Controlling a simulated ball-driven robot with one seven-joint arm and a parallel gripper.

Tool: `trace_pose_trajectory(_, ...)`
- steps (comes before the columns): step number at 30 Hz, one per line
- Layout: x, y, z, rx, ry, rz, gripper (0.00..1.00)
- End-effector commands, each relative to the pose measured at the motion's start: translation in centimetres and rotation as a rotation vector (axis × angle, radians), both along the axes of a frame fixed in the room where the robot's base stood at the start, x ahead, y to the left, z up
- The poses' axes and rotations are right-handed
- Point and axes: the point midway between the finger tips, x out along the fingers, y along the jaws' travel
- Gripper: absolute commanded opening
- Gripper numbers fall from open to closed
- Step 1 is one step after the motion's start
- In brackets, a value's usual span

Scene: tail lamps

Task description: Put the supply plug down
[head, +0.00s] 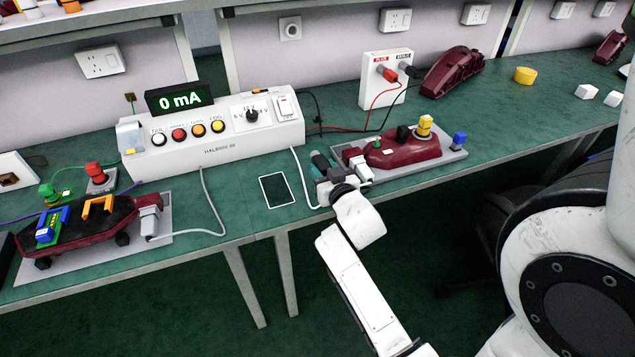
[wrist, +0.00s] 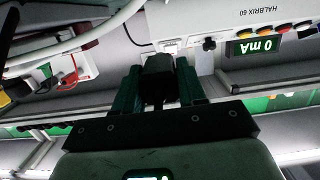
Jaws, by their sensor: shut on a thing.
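My gripper (head: 322,165) is low over the bench, at the left end of the right-hand lamp's grey plate. In the wrist view its two dark green fingers (wrist: 158,82) are closed on a dark block (wrist: 157,68), which I take to be the supply plug. The plug's tip and whether it touches anything are hidden. The dark red lamp (head: 402,152) is just right of my gripper, with a pale connector (head: 364,172) at its near end. A white cable (head: 299,178) runs from the tester (head: 215,151) towards my gripper.
The tester's display (head: 180,98) reads 0 mA. A dark card-like panel (head: 277,190) lies on bare green bench left of my gripper. A second lamp (head: 75,232) sits on a plate at the left. A white terminal box (head: 372,85) with red and black leads stands behind.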

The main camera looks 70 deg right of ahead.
Motion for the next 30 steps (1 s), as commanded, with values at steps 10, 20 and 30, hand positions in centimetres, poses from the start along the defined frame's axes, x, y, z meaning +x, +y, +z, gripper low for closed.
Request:
trace_pose_trajectory(10, 1.7, -1.6, -2.8, -0.002, -0.003, 0.0, 0.04)
trace_pose_trajectory(20, 1.9, -1.8, -6.3, -0.002, -0.001, 0.0, 0.04)
trace_pose_trajectory(30, 2.0, -1.8, -6.5, -0.002, -0.002, 0.001, 0.04)
